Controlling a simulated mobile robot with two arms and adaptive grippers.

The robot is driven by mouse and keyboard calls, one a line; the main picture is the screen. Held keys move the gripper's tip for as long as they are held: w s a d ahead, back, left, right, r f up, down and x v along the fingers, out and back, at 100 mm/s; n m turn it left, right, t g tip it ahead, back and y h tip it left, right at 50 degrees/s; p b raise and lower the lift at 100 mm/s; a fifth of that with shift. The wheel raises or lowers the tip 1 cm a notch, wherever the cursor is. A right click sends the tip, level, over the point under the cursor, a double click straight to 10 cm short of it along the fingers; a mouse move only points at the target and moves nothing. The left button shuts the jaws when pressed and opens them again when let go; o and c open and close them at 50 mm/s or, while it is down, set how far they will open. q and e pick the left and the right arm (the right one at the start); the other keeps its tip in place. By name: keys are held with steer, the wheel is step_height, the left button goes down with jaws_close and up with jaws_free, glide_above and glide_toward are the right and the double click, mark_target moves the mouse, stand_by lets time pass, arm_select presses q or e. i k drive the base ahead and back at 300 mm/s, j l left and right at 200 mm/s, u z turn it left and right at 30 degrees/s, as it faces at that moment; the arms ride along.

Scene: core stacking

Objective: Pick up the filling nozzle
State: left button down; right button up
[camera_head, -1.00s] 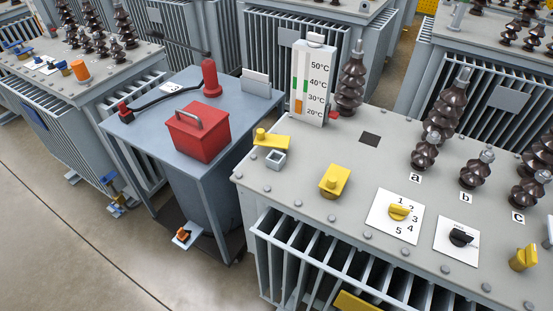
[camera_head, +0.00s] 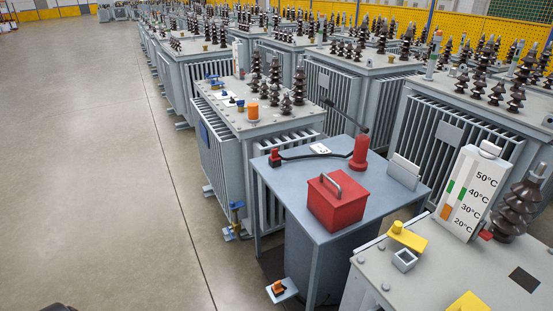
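A grey table (camera_head: 370,210) stands right of centre. On it a black hose (camera_head: 312,155) runs from a red hand pump (camera_head: 360,153) with a long dark lever to a small red and black end piece (camera_head: 275,158) at the table's left side. This end piece looks like the filling nozzle, resting on or just above the tabletop edge; its exact seat is too small to tell. A dark shape (camera_head: 58,307) shows at the bottom left edge, too cut off to identify.
A red box with a grey handle (camera_head: 336,201) stands on the table's front part. A transformer with a yellow lever (camera_head: 407,238) and a temperature gauge (camera_head: 468,192) is at right. Another transformer (camera_head: 225,150) stands behind left. The floor (camera_head: 95,180) at left is clear.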

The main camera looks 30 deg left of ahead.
mark_target(275, 152)
steer(key=i+j, duration=0.15)
steer(key=j, duration=0.35)
steer(key=i+j+z, duration=0.1)
steer(key=j, duration=0.35)
steer(key=i+j, duration=0.15)
steer(key=j, duration=0.35)
steer(key=i+j+z, duration=0.1)
steer(key=j, duration=0.4)
steer(key=i+j+z, duration=0.1)
steer(key=j, duration=0.4)
